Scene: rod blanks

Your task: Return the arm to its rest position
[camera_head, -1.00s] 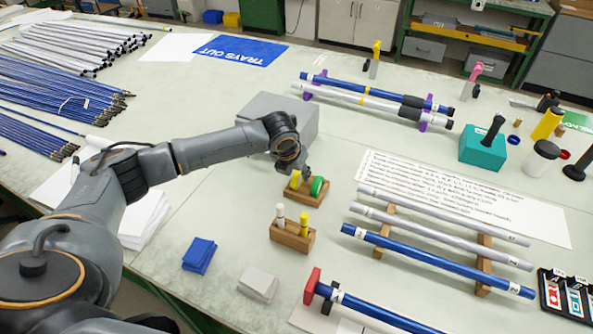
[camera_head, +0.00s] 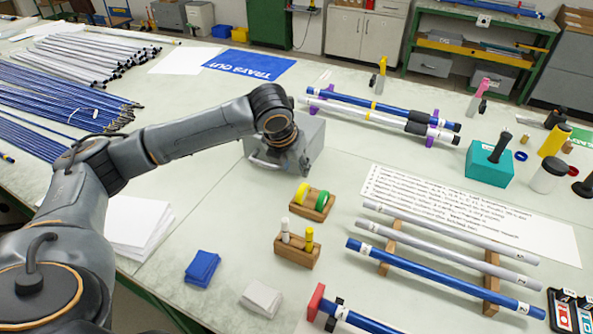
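My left arm reaches in from the left, and its wrist bends down over the front of a grey box (camera_head: 313,137). My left gripper (camera_head: 299,166) hangs there, small and dark against the box, and its fingers are too unclear to tell open from shut. I see nothing clearly held in it. A wooden holder with a yellow and a green roll (camera_head: 312,204) stands just in front of it, apart from it. My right gripper is not in view.
A wooden block with a white and a yellow peg (camera_head: 297,250) stands nearer. Blue and grey rods lie on a wooden rack (camera_head: 491,282) at right. A blue cloth stack (camera_head: 202,269) and a grey one (camera_head: 261,298) lie in front. Bench between is clear.

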